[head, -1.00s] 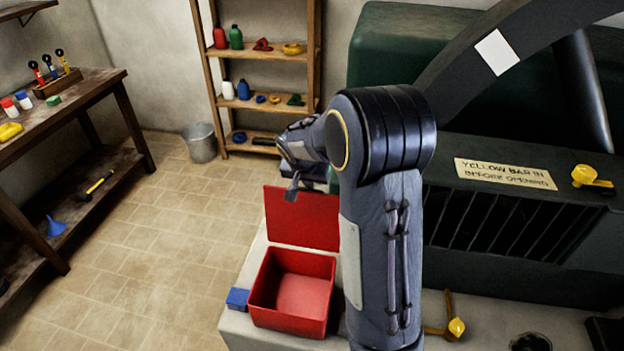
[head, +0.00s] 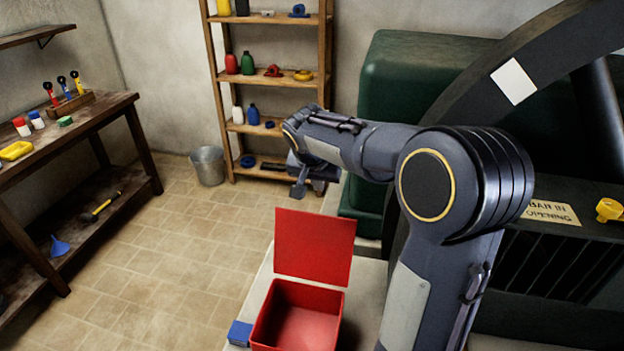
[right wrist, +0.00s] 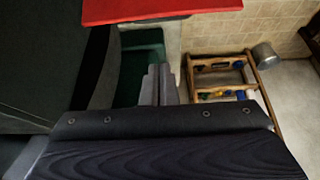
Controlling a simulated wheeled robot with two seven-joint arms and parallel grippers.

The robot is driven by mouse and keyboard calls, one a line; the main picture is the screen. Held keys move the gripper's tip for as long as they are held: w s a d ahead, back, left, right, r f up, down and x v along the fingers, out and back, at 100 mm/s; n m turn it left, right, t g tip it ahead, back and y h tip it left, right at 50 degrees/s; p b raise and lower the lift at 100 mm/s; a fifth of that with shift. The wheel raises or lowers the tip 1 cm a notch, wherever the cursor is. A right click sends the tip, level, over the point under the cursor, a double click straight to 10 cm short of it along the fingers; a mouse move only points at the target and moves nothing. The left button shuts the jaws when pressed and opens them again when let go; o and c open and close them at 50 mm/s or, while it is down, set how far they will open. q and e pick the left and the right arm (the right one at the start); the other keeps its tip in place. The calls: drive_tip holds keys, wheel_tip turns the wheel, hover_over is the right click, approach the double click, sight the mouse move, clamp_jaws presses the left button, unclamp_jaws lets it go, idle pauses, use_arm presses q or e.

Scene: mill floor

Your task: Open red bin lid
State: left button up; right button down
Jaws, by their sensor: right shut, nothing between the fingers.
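The red bin (head: 298,318) sits on a pale bench top, open and looking empty inside. Its red lid (head: 314,247) stands upright at the bin's back edge. My right gripper (head: 299,190) is shut and empty, in the air above and behind the lid, apart from it in the head view. In the right wrist view its closed fingers (right wrist: 158,84) point toward a red panel edge (right wrist: 160,10), which looks like the lid. My left gripper is not in view.
A blue block (head: 239,333) lies beside the bin. A wooden shelf (head: 270,20) and a metal bucket (head: 208,166) stand at the back. A workbench (head: 90,118) with tools is at left. A dark green machine (head: 420,75) fills the right. Floor at left is clear.

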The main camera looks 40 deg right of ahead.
drive_tip(key=shift+s+a+r, duration=0.2)
drive_tip(key=shift+r, duration=0.15)
drive_tip(key=shift+s+f, duration=0.15)
drive_tip(key=shift+f, duration=0.1)
drive_tip(key=s+a+f+n+t+y, duration=0.1)
drive_tip(key=s+a+n+y, duration=0.4)
drive_tip(key=s+a, duration=0.8)
drive_tip(key=s+y, duration=0.1)
drive_tip(key=s, duration=0.2)
drive_tip(key=shift+f+t+y, duration=0.3)
drive_tip(key=shift+t, duration=0.1)
drive_tip(key=c, duration=2)
unclamp_jaws()
drive_tip(key=s+a+n, duration=0.1)
drive_tip(key=s+a, duration=0.1)
drive_tip(key=s+a+f+n, duration=0.1)
drive_tip(key=s+a, duration=0.1)
drive_tip(key=s, duration=0.1)
drive_tip(key=s+a+f+n+y, duration=0.1)
drive_tip(key=s+a, duration=0.1)
drive_tip(key=a, duration=0.1)
drive_tip(key=shift+s+f+n+t, duration=0.15)
drive_tip(key=shift+s+n+t, duration=0.1)
drive_tip(key=shift+n+t, duration=0.05)
drive_tip(key=shift+o, duration=1)
drive_tip(key=shift+s+a+f, duration=0.1)
drive_tip(key=shift+s, duration=0.05)
drive_tip(key=o, duration=0.3)
drive_tip(key=shift+o, duration=0.2)
